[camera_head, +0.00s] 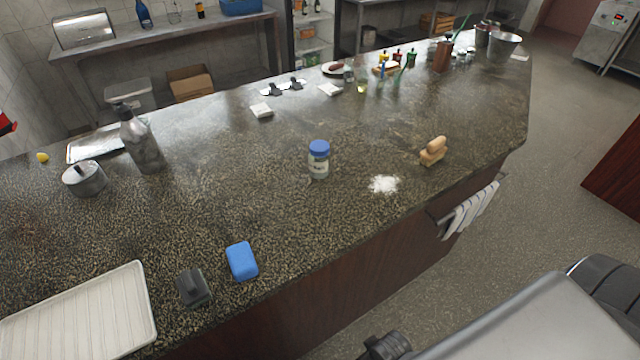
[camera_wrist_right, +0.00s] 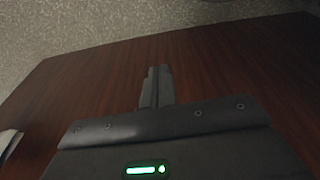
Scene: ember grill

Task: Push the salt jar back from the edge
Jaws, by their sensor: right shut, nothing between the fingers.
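The salt jar (camera_head: 319,160) is a clear jar with a blue lid and a pale label. It stands upright on the speckled stone counter (camera_head: 240,190), a short way in from the front edge, in the head view. A patch of spilled white grains (camera_head: 384,184) lies to its right. My right gripper (camera_wrist_right: 157,86) is shut and empty in the right wrist view, in front of a dark wood panel (camera_wrist_right: 90,75). The jar does not show in that view. My right arm comes in at the lower right of the head view, apart from the jar. My left gripper is not in view.
A blue sponge (camera_head: 242,261), a dark block (camera_head: 193,287) and a white ribbed tray (camera_head: 85,315) lie near the front edge. A striped towel (camera_head: 468,213) hangs on the front rail.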

